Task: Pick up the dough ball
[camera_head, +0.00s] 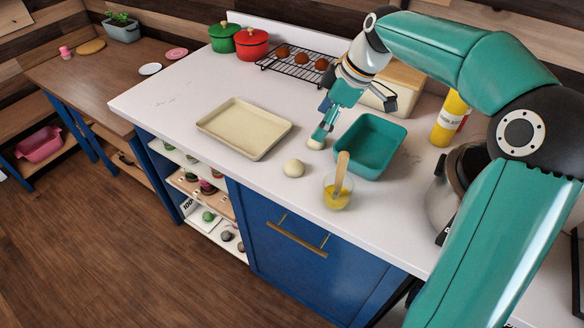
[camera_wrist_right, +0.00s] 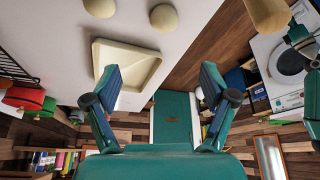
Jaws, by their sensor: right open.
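Two pale, round dough balls show. One dough ball (camera_head: 294,168) sits on the white counter between the tray and the cup. The other dough ball (camera_head: 316,143) sits farther back, partly covered by a finger of my right gripper (camera_head: 356,116). Both balls also show at the top edge of the right wrist view, one at the left (camera_wrist_right: 101,7) and one nearer the middle (camera_wrist_right: 163,17). The right gripper (camera_wrist_right: 161,78) is open with nothing between its fingers. Whether its finger touches the rear ball I cannot tell.
A cream tray (camera_head: 231,104) lies left of the balls. A teal tub (camera_head: 394,158) is close at right. A cup (camera_head: 336,200) with a wooden-handled tool stands in front. A cooling rack (camera_head: 268,65) and a yellow bottle (camera_head: 449,119) are behind.

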